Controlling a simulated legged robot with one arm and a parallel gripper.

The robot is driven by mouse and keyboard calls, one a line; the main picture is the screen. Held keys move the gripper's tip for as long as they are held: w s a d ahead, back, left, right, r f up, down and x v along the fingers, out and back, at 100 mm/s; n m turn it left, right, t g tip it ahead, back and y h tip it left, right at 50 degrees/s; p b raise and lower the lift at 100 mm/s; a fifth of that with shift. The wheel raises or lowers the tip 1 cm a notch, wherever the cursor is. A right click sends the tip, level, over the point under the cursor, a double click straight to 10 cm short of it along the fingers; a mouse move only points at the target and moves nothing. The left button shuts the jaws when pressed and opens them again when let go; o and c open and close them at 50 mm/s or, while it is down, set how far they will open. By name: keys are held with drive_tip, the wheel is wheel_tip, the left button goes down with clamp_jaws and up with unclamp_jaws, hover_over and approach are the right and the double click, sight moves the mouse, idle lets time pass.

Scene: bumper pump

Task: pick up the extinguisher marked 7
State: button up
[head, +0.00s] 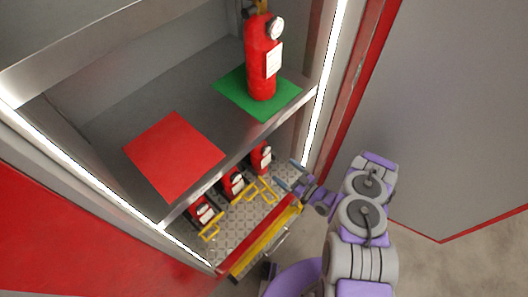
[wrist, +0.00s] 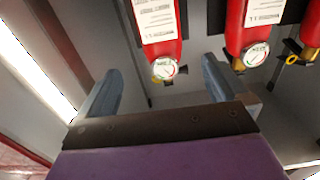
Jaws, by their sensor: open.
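Three red extinguishers stand in a row on the lower level: a left one (head: 203,212), a middle one (head: 234,185) and a right one (head: 262,158). A larger-looking red extinguisher (head: 261,75) with a gauge and white label stands upright on a green mat (head: 226,86) on the upper shelf. No number is legible, so I cannot tell which is marked 7. My gripper (head: 290,177) is open beside the right end of the lower row. In the wrist view, one extinguisher (wrist: 160,30) appears upside down between the open fingers, apart from them; another (wrist: 245,35) is to its right.
A red mat (head: 172,152) lies empty on the upper shelf (head: 120,115), whose edge overhangs the lower row. Yellow brackets (head: 262,188) and a red and yellow drawer front (head: 260,240) lie around the lower row. A grey panel (head: 460,120) stands to the right.

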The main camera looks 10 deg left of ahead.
sight(264, 157)
drive_tip(key=b+x, duration=0.1)
drive_tip(key=x, duration=0.4)
drive_tip(key=b+x, duration=0.2)
drive_tip(key=x, duration=0.2)
drive_tip(key=b+x, duration=0.2)
drive_tip(key=x, duration=0.3)
drive_tip(key=shift+s+a+f, duration=0.15)
drive_tip(key=shift+a, duration=0.3)
drive_tip(key=shift+w+a, duration=0.1)
drive_tip(key=shift+w, duration=0.2)
drive_tip(key=shift+w+d+r+b, duration=0.3)
drive_tip(key=shift+r, duration=0.05)
drive_tip(key=shift+a+f, duration=0.1)
drive_tip(key=shift+a, duration=0.25)
drive_tip(key=shift+c, duration=0.4)
drive_tip(key=shift+a+f, duration=0.1)
drive_tip(key=shift+a, duration=0.35)
drive_tip(key=shift+c, duration=2.2)
drive_tip(key=shift+d, duration=0.55)
drive_tip(key=c, duration=0.6)
drive_tip(key=shift+a, duration=0.3)
clamp_jaws()
